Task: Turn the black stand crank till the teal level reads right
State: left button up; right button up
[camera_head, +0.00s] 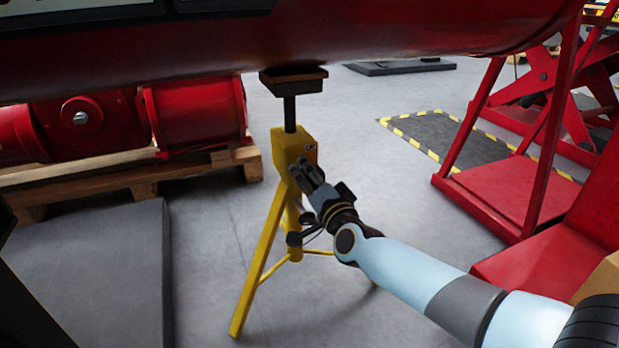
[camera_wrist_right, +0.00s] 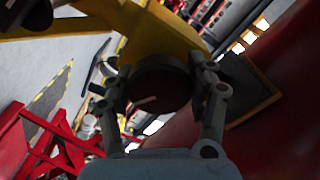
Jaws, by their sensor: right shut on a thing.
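The yellow tripod stand (camera_head: 292,150) stands on the floor under the big red cylinder, its dark top plate (camera_head: 293,80) up against the cylinder's underside. My right gripper (camera_head: 304,175) is at the side of the stand's yellow head. In the right wrist view my right gripper (camera_wrist_right: 155,78) has its fingers on either side of a dark round end of the black crank (camera_wrist_right: 160,88), next to the yellow body (camera_wrist_right: 165,35), and is shut on it. In the head view the gripper hides most of the crank. I see no teal level. My left gripper is not in view.
The red cylinder (camera_head: 400,30) spans the top of the head view. Red machinery (camera_head: 195,112) lies on a wooden pallet (camera_head: 200,162) at left, behind a grey slab (camera_head: 95,275). A red frame (camera_head: 500,190) stands at right. Grey floor (camera_head: 390,170) is clear between.

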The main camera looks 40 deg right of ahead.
jog(key=shift+f+m, duration=0.15)
jog(key=shift+m, duration=1.55)
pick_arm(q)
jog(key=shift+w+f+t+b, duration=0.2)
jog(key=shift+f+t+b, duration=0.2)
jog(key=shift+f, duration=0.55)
pick_arm(e)
jog(key=shift+m, duration=0.9)
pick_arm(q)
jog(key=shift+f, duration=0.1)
pick_arm(e)
jog(key=o, duration=1.2)
jog(key=v, duration=1.2)
